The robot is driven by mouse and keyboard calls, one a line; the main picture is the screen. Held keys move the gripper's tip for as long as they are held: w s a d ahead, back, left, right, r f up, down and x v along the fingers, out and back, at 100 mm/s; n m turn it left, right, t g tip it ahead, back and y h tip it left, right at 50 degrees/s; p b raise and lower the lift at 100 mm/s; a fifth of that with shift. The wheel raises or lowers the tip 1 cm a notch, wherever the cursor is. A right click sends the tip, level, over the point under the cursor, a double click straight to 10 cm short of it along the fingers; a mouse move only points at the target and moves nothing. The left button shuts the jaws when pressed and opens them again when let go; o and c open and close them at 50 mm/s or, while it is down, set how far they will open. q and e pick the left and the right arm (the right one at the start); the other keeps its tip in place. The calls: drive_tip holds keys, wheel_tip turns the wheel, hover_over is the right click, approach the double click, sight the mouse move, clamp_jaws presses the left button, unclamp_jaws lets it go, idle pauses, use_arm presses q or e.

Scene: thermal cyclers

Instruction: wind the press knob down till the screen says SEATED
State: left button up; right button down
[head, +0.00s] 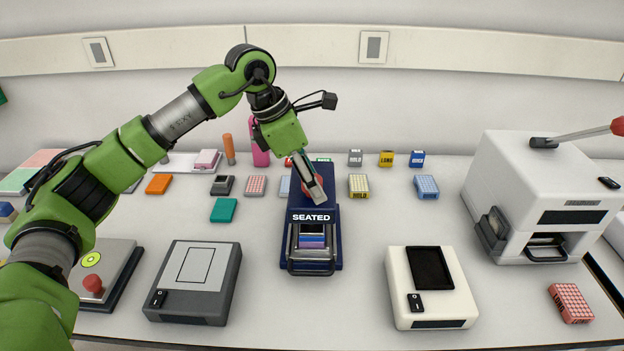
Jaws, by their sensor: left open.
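The dark blue press (331,250) stands at the middle of the bench, with a handle at its front and a small stack of coloured plates inside its opening. The red press knob (319,182) shows only in part behind the fingers of my left gripper (314,190). The left gripper points down at the knob from above and is open. I cannot tell whether its fingers touch the knob. My right gripper is not in view.
A grey device (196,282) stands left of the press, and a white device with a dark screen (430,268) stands to its right. A large white machine (535,180) with a red-tipped lever stands far right. Small blocks and racks line the back.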

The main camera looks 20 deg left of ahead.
use_arm(q)
drive_tip(key=v, duration=1.2)
